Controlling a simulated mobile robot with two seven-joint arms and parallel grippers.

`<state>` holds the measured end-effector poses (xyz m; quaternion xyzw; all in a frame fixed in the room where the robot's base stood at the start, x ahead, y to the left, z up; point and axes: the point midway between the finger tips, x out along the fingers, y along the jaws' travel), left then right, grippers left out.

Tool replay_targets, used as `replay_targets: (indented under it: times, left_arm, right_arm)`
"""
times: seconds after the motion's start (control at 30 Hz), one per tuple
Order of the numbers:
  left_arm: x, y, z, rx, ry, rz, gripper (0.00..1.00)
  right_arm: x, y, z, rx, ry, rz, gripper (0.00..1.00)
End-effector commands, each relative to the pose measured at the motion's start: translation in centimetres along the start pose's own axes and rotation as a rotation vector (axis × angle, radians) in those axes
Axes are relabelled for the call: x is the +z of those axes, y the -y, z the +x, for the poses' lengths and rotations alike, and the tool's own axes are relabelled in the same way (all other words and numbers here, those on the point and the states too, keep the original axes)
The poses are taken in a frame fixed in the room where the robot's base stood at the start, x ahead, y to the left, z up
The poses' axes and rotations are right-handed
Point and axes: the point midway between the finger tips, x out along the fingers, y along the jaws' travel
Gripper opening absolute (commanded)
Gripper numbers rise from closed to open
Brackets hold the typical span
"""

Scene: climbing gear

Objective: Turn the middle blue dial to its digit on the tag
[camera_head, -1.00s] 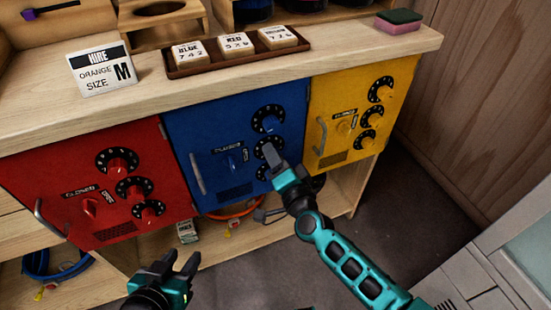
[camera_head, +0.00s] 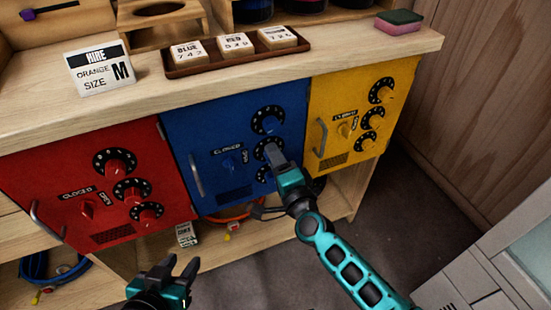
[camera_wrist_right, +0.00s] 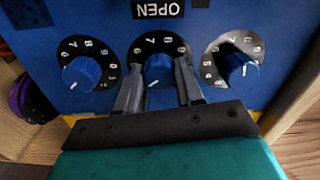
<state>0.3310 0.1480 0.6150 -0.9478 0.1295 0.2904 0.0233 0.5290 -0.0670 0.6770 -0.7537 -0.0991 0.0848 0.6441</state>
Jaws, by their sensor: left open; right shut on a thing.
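The blue locker door (camera_head: 222,130) has several black-ringed blue dials in a column at its right. My right gripper (camera_head: 274,154) is at the middle blue dial and hides most of it in the head view. In the right wrist view its two fingers (camera_wrist_right: 159,84) are shut on the middle dial (camera_wrist_right: 158,72), whose white pointer line faces down and slightly left. My left gripper (camera_head: 176,271) is open and empty, low in front of the red locker.
The red locker (camera_head: 100,190) is left and the yellow locker (camera_head: 362,115) right, each with its own dials. A brown tray (camera_head: 240,58) holds the tags on the counter. An orange coil (camera_head: 240,212) lies on the shelf below. Grey floor is clear in front.

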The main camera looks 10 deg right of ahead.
Motion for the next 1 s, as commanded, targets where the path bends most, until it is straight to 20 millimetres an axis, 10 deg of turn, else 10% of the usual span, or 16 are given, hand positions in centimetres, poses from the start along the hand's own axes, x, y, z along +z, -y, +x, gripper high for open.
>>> replay_targets:
  times: [0.1,0.13,0.4,0.73,1.0]
  left_arm:
    - [0.0,0.0,0.0,0.0,0.0,0.0,0.43]
    - [0.0,0.0,0.0,0.0,0.0,0.0,0.43]
    - [0.0,0.0,0.0,0.001,0.0,0.0,0.43]
    - [-0.3,-0.1,-0.1,0.0,-0.002,-0.004,0.43]
    - [-1.0,-0.1,-0.6,-0.002,-0.006,-0.006,0.43]
  right_arm:
    - [0.1,-0.1,-0.1,0.003,0.002,0.0,0.06]
    - [0.1,-0.1,-0.1,0.003,0.002,0.0,0.38]
    - [0.1,-0.1,0.0,0.001,0.001,-0.001,0.62]
    - [0.0,0.0,-0.7,0.001,0.001,-0.002,0.62]
    - [0.0,0.1,-5.8,0.004,0.003,-0.002,0.62]
